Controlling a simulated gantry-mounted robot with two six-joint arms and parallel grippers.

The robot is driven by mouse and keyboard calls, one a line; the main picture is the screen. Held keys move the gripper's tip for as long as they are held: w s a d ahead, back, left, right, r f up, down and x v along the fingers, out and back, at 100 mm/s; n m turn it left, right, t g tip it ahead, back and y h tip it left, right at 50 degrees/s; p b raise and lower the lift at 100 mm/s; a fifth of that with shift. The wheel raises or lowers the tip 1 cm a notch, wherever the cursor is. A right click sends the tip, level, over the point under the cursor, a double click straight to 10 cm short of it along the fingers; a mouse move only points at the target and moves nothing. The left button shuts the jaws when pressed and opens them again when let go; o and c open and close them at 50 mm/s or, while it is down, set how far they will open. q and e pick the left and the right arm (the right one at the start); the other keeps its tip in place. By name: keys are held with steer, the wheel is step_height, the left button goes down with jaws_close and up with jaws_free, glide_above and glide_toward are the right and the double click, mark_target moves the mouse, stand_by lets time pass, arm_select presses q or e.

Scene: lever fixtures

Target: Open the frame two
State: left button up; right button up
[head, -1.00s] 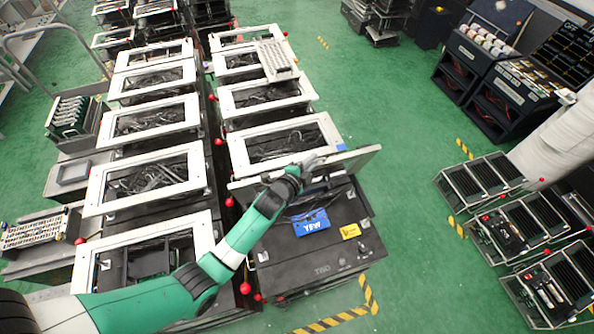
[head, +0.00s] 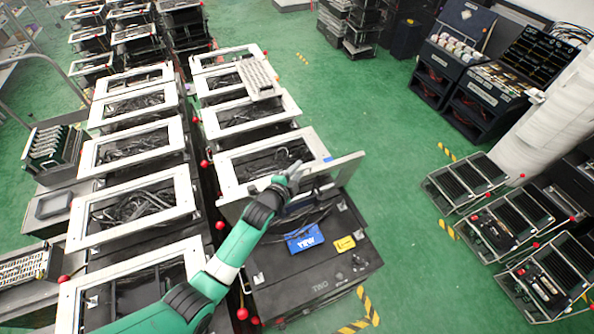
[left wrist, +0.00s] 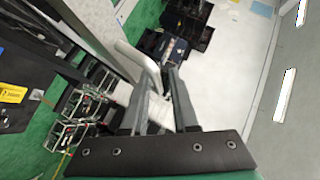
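In the head view, a light-framed panel (head: 340,166) stands tilted up at the near end of the middle row, above a black box with a blue label (head: 305,239) and a yellow label (head: 344,243). My left gripper (head: 293,176) is at the left part of this raised panel; contact is hard to tell there. My right gripper is not in view.
More light frames (head: 140,205) lie flat in a row on the left. A flat frame (head: 225,178) lies just behind the raised panel. Red balls (head: 242,313) stand between the rows. Green floor is free to the right, before several black racks (head: 465,185).

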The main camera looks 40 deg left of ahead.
arm_select(q)
steer(key=shift+s+f, duration=0.1)
steer(key=shift+f, duration=0.25)
steer(key=p+v, duration=0.2)
steer(key=v, duration=0.9)
steer(key=shift+s+r, duration=0.2)
steer(key=shift+r, duration=0.25)
